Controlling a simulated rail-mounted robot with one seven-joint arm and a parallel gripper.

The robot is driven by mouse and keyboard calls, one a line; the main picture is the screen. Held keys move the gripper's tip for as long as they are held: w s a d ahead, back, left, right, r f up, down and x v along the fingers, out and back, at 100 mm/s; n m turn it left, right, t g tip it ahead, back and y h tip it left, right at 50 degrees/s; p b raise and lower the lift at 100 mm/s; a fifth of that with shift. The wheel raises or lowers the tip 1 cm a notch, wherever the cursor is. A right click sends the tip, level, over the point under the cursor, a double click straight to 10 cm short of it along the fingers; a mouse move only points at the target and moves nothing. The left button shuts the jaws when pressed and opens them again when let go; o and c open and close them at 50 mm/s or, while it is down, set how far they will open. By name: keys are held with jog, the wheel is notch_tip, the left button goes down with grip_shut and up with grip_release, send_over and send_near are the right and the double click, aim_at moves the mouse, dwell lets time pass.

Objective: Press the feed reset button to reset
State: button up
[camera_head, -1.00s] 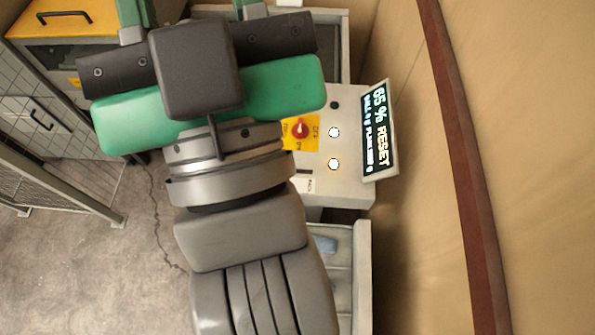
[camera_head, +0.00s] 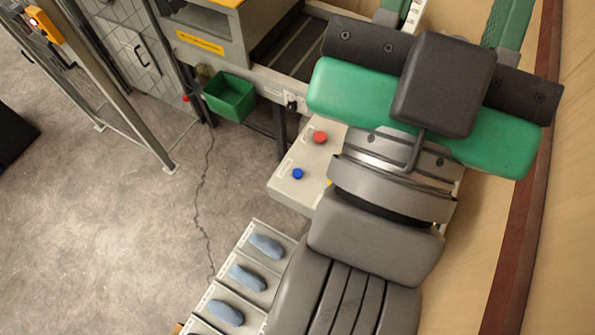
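The control panel (camera_head: 309,165) shows left of my arm as a light grey box top. It carries a red button (camera_head: 320,137) and a blue button (camera_head: 298,174), each beside a small label too small to read. I cannot tell from the labels which one is the feed reset button. My gripper (camera_head: 455,16) is at the top right, above and to the right of both buttons. Its two green fingers stand well apart, with nothing seen between them, and are cut by the top edge. My arm hides the panel's right part and its display.
A tray (camera_head: 258,222) with several blue-grey pads stands below the panel. A green bin (camera_head: 230,96) hangs left of the conveyor (camera_head: 302,45). A fence post (camera_head: 120,110) stands left. Open floor (camera_head: 110,240) lies lower left. A wall with a red-brown rail (camera_head: 520,240) runs right.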

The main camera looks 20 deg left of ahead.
grip_shut()
dwell(1.8)
